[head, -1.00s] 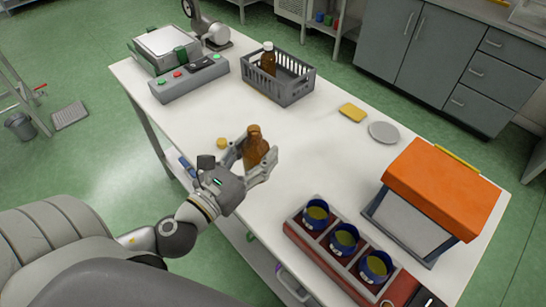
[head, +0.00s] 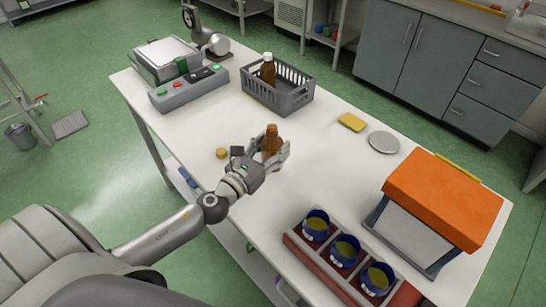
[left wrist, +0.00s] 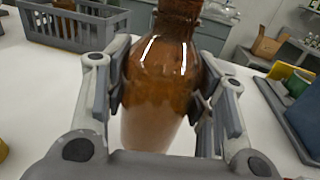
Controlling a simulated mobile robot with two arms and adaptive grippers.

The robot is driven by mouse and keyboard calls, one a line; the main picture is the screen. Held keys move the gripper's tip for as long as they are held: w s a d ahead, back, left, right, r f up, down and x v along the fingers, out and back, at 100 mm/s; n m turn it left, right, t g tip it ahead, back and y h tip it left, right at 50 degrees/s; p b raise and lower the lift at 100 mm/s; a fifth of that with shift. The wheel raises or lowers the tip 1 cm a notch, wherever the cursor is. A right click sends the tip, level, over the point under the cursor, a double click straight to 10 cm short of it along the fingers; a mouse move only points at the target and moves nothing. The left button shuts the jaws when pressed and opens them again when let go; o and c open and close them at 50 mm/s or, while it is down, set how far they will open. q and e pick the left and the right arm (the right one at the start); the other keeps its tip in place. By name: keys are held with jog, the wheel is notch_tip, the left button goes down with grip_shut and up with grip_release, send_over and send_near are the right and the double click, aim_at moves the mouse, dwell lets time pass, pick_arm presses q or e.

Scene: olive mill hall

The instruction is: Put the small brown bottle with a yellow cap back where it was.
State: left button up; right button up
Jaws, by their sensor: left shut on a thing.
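My left gripper (head: 276,150) is shut around the body of a brown bottle (head: 271,138) over the middle of the white table. The bottle is upright and also shows between the fingers in the left wrist view (left wrist: 160,75). Its top looks brown, and I see no yellow cap on it. A small round yellow thing (head: 222,153), perhaps a cap, lies on the table to the left of the gripper. I cannot tell whether the bottle's base touches the table. Another brown bottle (head: 268,72) with a white cap stands in the grey crate (head: 283,100). My right gripper is not in view.
A control box (head: 188,92) with buttons stands at the far left of the table (head: 320,165). A yellow sponge-like block (head: 351,122) and a grey disc (head: 384,142) lie at the right. An orange-lidded box (head: 440,195) and a tray with blue cups (head: 345,248) stand nearer.

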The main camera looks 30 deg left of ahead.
pick_arm(q)
jog(key=shift+w+a+f, duration=0.1)
jog(key=shift+w+f, duration=0.25)
jog(key=shift+f, duration=0.1)
jog(key=shift+w+f+b, duration=0.15)
jog(key=shift+f+b, duration=1.1)
jog(key=shift+f, duration=0.35)
jog(key=o, duration=0.8)
jog(key=shift+f, duration=0.2)
jog(key=o, duration=0.5)
jog(key=shift+r, duration=0.2)
jog(key=s+b, duration=0.1)
jog(key=s, duration=0.2)
jog(key=s+a+b, duration=0.1)
jog(key=s+b, duration=0.1)
jog(key=s, duration=0.2)
jog(key=s+b, duration=0.1)
jog(key=s, duration=0.2)
jog(key=shift+s+a+f, duration=0.2)
jog(key=shift+s+a, duration=0.05)
jog(key=shift+s, duration=0.05)
jog(key=shift+s+a+r+b, duration=0.1)
jog(key=shift+s+r+b, duration=0.1)
jog(key=shift+s+b, duration=0.35)
